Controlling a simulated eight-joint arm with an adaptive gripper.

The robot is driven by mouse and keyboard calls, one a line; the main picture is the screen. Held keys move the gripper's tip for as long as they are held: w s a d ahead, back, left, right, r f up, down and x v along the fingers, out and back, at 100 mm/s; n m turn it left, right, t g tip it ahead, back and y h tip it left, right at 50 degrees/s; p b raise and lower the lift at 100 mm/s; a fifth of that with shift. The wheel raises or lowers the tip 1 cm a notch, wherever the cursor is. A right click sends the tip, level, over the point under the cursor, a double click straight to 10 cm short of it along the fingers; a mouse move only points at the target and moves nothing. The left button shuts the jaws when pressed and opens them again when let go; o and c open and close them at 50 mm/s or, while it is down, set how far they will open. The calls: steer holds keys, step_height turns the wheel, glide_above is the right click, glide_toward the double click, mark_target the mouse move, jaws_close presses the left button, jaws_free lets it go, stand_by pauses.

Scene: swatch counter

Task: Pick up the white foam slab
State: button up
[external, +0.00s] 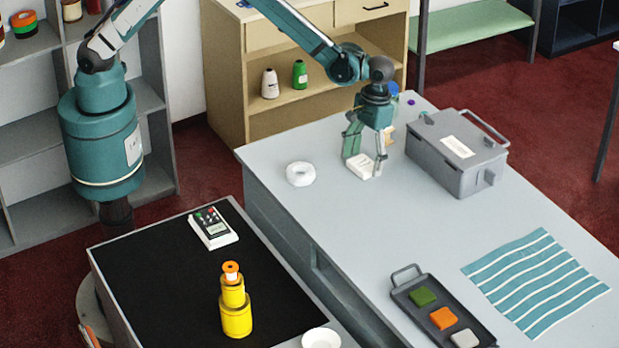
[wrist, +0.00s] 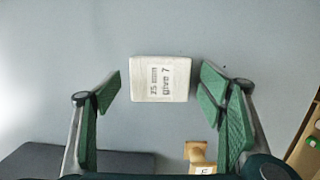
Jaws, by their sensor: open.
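The white foam slab (external: 361,166) lies flat on the grey counter under my gripper. My gripper (external: 367,161) is open and points down over the slab. In the wrist view its green-padded fingers (wrist: 162,90) stand to the left and right of the slab, with a gap on both sides. Neither finger appears to touch it. In the external view the fingers partly hide the slab.
A grey lidded box (external: 455,160) stands to the right of my gripper. A white ring (external: 300,174) lies to the left. A tray (external: 410,308) of coloured blocks and a striped cloth (external: 537,280) lie nearer the front.

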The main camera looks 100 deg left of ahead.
mark_target(364, 163)
steer(key=c, duration=0.9)
steer(key=shift+r, duration=0.1)
steer(key=shift+r+b, duration=0.35)
steer(key=shift+r, duration=4.55)
